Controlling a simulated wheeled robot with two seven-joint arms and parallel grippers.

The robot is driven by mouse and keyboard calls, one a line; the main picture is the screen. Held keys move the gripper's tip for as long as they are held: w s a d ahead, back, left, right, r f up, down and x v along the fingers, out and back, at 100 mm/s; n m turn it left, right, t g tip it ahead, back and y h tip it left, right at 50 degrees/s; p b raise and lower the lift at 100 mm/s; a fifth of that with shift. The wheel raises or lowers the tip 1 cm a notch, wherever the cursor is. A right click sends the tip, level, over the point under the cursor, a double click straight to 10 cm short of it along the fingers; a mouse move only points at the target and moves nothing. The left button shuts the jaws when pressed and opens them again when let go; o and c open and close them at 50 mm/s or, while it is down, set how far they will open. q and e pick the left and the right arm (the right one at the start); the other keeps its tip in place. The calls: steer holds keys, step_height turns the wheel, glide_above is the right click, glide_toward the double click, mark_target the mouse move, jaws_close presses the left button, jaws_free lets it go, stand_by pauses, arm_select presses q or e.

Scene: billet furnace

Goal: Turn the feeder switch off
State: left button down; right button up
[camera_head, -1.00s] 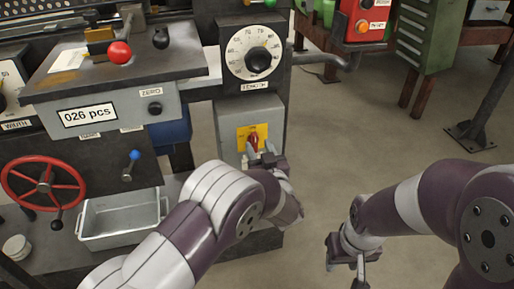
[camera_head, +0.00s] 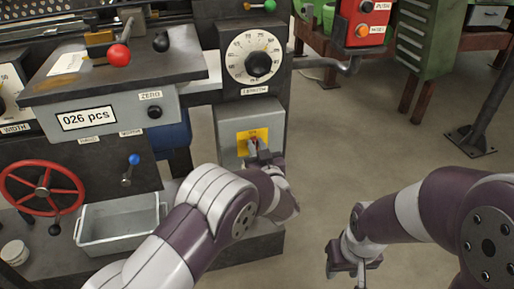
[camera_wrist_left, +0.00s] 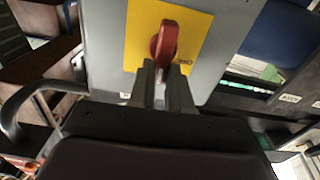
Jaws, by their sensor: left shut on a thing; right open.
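The feeder switch is a red rotary handle (camera_wrist_left: 167,42) on a yellow plate (camera_wrist_left: 192,24), mounted on a grey box (camera_head: 229,125). In the left wrist view the handle stands close to upright, leaning slightly. My left gripper (camera_wrist_left: 163,80) has its fingers shut on the lower part of the handle. In the head view my left gripper (camera_head: 258,153) is at the yellow plate and covers most of the handle. My right gripper (camera_head: 350,262) is open and empty, low over the floor at the right.
A dial (camera_head: 254,56) sits above the switch box. Left of it are a counter panel reading 026 pcs (camera_head: 86,117), a red handwheel (camera_head: 42,188) and a metal bin (camera_head: 118,226). A red button box (camera_head: 366,22) stands at the upper right. The floor between is clear.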

arm_select(q)
steer(key=n+b, duration=0.2)
steer(key=n, duration=0.2)
steer(key=a+f+n+b, duration=0.1)
steer(key=n+b, duration=0.2)
steer(key=n, duration=0.2)
steer(key=f+n+b, duration=0.1)
steer(key=n+b, duration=0.2)
steer(key=n, duration=0.1)
steer(key=shift+s+a+n, duration=0.25)
steer(key=shift+a+n, duration=0.05)
steer(key=shift+a, duration=0.05)
steer(key=n+b, duration=0.3)
steer(key=shift+f, duration=0.15)
steer(key=shift+n+b, duration=0.45)
steer(key=shift+n, duration=0.05)
steer(key=c, duration=1.1)
jaws_free()
steer(key=shift+o, duration=0.2)
steer(key=shift+s, duration=0.1)
